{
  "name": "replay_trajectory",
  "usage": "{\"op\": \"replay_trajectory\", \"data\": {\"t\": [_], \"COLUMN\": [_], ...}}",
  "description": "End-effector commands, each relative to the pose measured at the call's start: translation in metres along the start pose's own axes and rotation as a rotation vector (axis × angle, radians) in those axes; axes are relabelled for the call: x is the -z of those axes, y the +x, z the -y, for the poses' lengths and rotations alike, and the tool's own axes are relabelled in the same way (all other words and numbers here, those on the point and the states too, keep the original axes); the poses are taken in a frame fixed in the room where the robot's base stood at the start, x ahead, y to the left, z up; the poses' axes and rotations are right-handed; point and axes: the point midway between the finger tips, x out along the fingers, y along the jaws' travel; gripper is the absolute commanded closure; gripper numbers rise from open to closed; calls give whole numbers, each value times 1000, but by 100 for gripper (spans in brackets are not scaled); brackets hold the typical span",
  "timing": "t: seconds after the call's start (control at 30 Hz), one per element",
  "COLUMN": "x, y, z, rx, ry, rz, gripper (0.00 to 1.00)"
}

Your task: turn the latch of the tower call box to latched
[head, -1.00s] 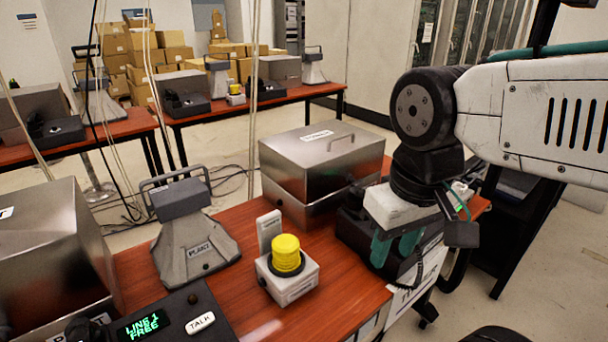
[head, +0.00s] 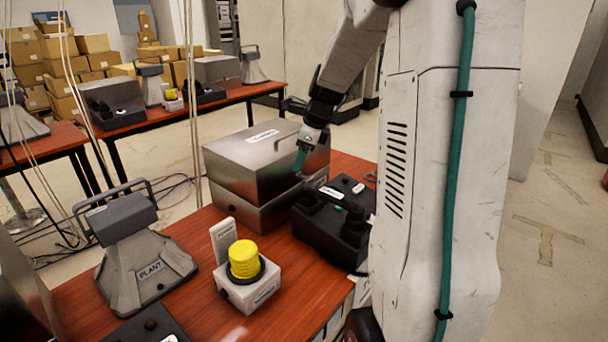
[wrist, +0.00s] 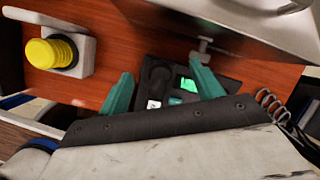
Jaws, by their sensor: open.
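The tower call box (head: 250,165) is a steel box with a shut lid and a small white label, on the red-brown table. In the wrist view its metal side (wrist: 240,25) fills the top right. A small grey latch (wrist: 205,47) sticks out from that side; its exact angle is hard to read. In the head view my arm and gripper hide the latch. My gripper (wrist: 162,70) is open with nothing between its teal fingers. Its right fingertip is right by the latch; I cannot tell whether they touch. In the head view my gripper (head: 303,158) is at the box's front right side.
A black phone unit (head: 340,225) with a green screen lies below my gripper. A yellow-topped white button box (head: 247,278) and a grey PLANT stand (head: 140,250) are to the left. Pale cords hang behind. Bare table shows between the button box and the call box.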

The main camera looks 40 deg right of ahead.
Motion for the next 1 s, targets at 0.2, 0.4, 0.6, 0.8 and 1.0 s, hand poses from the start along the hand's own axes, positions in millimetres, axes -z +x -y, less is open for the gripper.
{"op": "replay_trajectory", "data": {"t": [0.2, 0.4, 0.6, 0.8, 1.0], "x": [43, 51, 50, 50, 50], "y": [35, 53, 85, 110, 119], "z": [63, 74, 75, 76, 77], "rx": [45, 53, 51, 52, 53], "ry": [414, 496, 493, 491, 490], "rz": [20, 25, 24, 25, 25], "gripper": [34, 34, 34, 34, 34]}}
